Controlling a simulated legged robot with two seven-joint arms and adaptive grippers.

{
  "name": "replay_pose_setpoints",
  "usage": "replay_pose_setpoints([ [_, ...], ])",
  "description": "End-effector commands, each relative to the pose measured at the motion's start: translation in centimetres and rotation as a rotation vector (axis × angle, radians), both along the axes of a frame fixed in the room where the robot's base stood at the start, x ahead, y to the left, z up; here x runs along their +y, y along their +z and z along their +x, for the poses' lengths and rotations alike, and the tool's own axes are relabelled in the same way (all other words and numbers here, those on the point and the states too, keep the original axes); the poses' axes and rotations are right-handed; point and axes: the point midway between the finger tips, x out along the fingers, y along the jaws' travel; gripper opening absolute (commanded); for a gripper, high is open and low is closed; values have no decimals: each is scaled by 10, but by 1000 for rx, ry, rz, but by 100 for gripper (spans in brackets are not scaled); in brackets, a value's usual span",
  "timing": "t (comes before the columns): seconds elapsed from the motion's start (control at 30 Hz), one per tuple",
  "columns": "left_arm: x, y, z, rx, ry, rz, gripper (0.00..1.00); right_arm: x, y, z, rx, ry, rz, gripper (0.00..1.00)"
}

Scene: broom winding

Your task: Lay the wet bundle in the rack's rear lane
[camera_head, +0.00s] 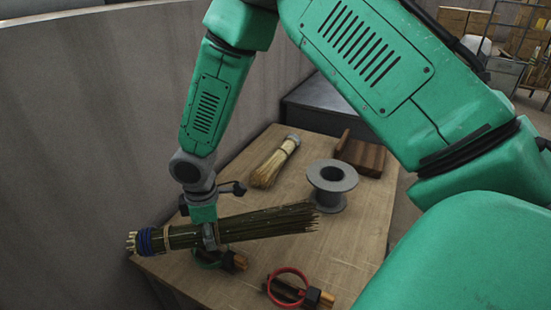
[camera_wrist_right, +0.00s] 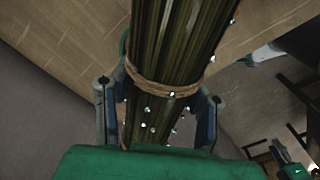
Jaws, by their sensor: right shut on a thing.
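The wet bundle (camera_head: 262,223) is a sheaf of dark green stalks with a blue binding at its left end. In the head view it lies level across my right gripper (camera_head: 210,236), above the table's near left part. In the right wrist view, my right gripper (camera_wrist_right: 160,112) is shut on the bundle (camera_wrist_right: 178,45), with a finger on each side by the twine band. Pale drops dot the stalks. A brown wooden piece with raised sides (camera_head: 362,157), which looks like the rack, stands at the table's far right; its lanes are hard to make out. My left gripper is not in view.
A grey spool (camera_head: 332,184) stands in front of the brown piece. A pale straw bundle (camera_head: 272,163) lies to its left. The wooden table (camera_head: 362,222) is clear at the right.

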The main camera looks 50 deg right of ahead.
Motion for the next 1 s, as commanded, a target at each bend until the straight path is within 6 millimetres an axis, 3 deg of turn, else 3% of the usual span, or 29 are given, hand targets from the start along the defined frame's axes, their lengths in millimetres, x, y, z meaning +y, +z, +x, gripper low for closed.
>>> replay_pose_setpoints([
  [0.17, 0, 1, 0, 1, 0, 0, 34, -10, -8, 13, 1, 95, -4, 7],
  [0.6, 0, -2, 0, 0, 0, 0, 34, -86, -55, 60, 0, 97, -5, 7],
  [1.0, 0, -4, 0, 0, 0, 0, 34, -118, -80, 80, 1, 98, -6, 7],
])
